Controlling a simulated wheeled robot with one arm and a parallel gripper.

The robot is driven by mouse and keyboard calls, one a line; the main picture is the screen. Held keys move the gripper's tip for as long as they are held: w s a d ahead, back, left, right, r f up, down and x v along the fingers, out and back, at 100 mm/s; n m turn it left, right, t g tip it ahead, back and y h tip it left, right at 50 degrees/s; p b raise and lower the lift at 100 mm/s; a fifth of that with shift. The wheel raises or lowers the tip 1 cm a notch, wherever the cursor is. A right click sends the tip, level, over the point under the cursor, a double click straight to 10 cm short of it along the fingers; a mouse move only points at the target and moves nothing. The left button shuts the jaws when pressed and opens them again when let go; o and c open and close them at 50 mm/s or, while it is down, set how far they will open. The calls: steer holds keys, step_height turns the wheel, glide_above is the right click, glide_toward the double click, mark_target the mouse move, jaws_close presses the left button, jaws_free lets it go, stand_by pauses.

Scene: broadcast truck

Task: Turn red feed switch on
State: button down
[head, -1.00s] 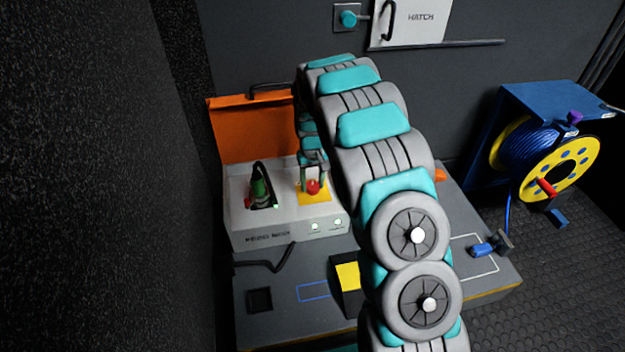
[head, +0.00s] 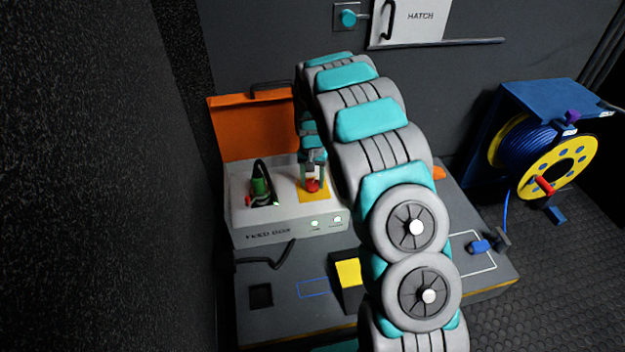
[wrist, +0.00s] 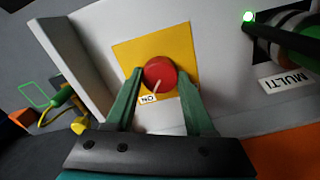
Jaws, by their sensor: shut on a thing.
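The red feed switch (head: 312,185) is a round red knob on a yellow plate (head: 319,197) on top of the white feed box (head: 290,237). In the wrist view the knob (wrist: 160,74) has a white pointer line directed down-left at a small label that reads ON, seen upside down. My gripper (head: 313,175) comes down on the knob from above. In the wrist view its two green fingers (wrist: 161,85) press on opposite sides of the knob. My arm hides part of the box's right side in the head view.
An orange lid (head: 250,130) stands open behind. A lit green lamp (wrist: 248,16) and a MULTI label (wrist: 286,82) show nearby. A blue cable reel (head: 545,155) stands at right.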

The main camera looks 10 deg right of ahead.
mark_target(313, 182)
steer(key=shift+c, duration=1.3)
jaws_free()
step_height(313, 182, up, 7)
steer(key=shift+r, duration=0.4)
